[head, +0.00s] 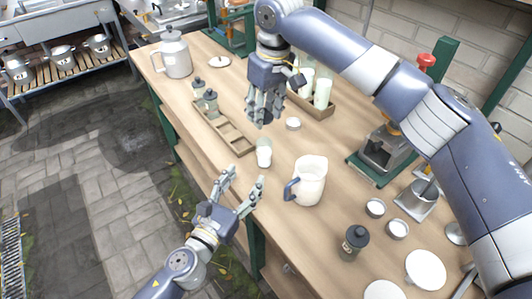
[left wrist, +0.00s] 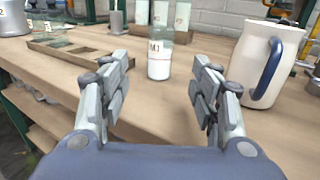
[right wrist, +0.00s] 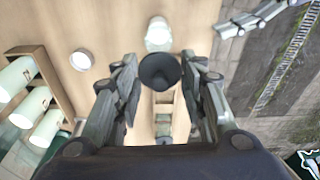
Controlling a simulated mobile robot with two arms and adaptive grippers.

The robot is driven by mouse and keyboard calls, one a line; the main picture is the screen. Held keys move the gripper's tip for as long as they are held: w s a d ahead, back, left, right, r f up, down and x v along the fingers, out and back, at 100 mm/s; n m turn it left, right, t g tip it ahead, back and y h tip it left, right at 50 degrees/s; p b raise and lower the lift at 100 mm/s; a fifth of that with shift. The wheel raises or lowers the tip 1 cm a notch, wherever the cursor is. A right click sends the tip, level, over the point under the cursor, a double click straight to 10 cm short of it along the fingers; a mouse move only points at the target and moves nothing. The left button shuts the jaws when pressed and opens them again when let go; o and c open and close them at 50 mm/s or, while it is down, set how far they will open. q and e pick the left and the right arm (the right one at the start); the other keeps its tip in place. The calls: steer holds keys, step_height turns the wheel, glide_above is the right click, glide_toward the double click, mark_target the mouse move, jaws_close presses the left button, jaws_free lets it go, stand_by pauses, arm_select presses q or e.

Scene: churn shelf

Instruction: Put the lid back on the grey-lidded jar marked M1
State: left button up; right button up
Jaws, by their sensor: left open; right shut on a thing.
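The jar marked M1 (head: 264,154) stands upright and lidless on the wooden bench, with white contents; its label shows in the left wrist view (left wrist: 159,60). My left gripper (head: 242,185) is open and empty, low at the bench's front edge; the jar stands beyond its fingertips, not touched. My right gripper (head: 262,112) points down above the bench, behind the jar in the head view. It is shut on the dark grey lid (right wrist: 160,72), seen between its fingers in the right wrist view. The jar (right wrist: 158,35) is close by there.
A white pitcher with a blue handle (head: 311,182) stands right of the jar. A wooden rack (head: 235,139) with two grey-lidded jars lies to its left. A white disc (head: 293,124) and a crate of glass jars (head: 318,108) are behind. Another dark-lidded jar (head: 353,244) stands nearer front.

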mark_target(261, 156)
arm_select(q)
steer(key=shift+s, duration=0.1)
arm_select(e)
steer(key=shift+s+r, duration=0.1)
steer(key=shift+s, duration=0.05)
arm_select(q)
steer(key=shift+w+d, duration=0.15)
steer(key=shift+w, duration=0.25)
steer(key=x, duration=1.1)
steer(key=shift+w+d, duration=0.1)
steer(key=shift+w, duration=0.05)
steer(key=shift+c, duration=0.4)
jaws_close()
arm_select(e)
steer(key=shift+d+f, duration=0.1)
steer(key=shift+f, duration=2.5)
